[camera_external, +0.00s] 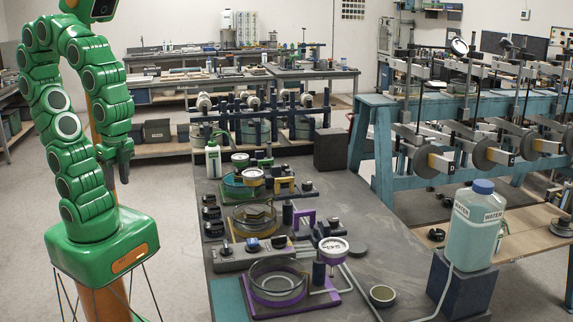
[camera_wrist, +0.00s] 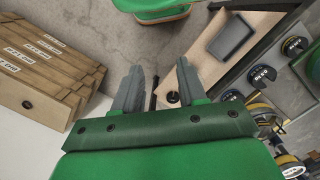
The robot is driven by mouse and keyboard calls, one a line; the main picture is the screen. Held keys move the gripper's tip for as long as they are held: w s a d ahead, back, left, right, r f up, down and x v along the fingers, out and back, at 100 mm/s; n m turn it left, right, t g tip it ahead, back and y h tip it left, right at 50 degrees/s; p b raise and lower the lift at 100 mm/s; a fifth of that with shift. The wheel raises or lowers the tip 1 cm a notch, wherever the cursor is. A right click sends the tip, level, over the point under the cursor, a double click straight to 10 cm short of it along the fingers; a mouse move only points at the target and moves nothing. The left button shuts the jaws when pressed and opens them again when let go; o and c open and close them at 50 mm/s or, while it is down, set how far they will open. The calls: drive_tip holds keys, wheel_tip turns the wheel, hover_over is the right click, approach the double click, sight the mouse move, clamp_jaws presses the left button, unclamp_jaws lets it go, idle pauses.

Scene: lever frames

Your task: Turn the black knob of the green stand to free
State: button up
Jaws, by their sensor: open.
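The green stand (camera_external: 236,189) is on the dark bench left of the walkway, at the far part of the near group, with a round white gauge (camera_external: 252,176) on it. Small black knobs (camera_external: 209,199) line the bench's left edge near it; I cannot tell which one belongs to the green stand, nor its setting. My gripper (camera_external: 124,172) hangs left of the bench, pointing down and apart from the stand. In the wrist view its two grey fingers (camera_wrist: 158,82) are spread with nothing between them. The green stand is not clearly identifiable there.
A purple stand (camera_external: 320,299) with a glass dish is at the bench's near end. A water jug (camera_external: 474,225) stands on a dark block at right. In the wrist view, wooden boxes (camera_wrist: 40,70) are at left and a grey tray (camera_wrist: 232,42) lies on a low shelf.

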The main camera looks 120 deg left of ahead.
drive_tip(key=w+a+r+t, duration=0.1)
drive_tip(key=w+a+r, duration=0.1)
drive_tip(key=w, duration=0.6)
drive_tip(key=w+a+r+t, duration=0.1)
drive_tip(key=w+a+r, duration=0.2)
drive_tip(key=w, duration=0.5)
drive_tip(key=w+a+r+m, duration=0.1)
drive_tip(key=w+a, duration=0.7)
drive_tip(key=a, duration=0.1)
drive_tip(key=m, duration=0.2)
hover_over(286, 165)
drive_tip(key=f, duration=0.5)
drive_tip(key=shift+d+f, duration=0.2)
drive_tip(key=shift+f, duration=0.05)
drive_tip(key=shift+s+a+f, duration=0.15)
drive_tip(key=shift+a+f, duration=0.05)
drive_tip(key=shift+a, duration=0.15)
drive_tip(key=shift+d+f, duration=0.1)
drive_tip(key=shift+f, duration=3.7)
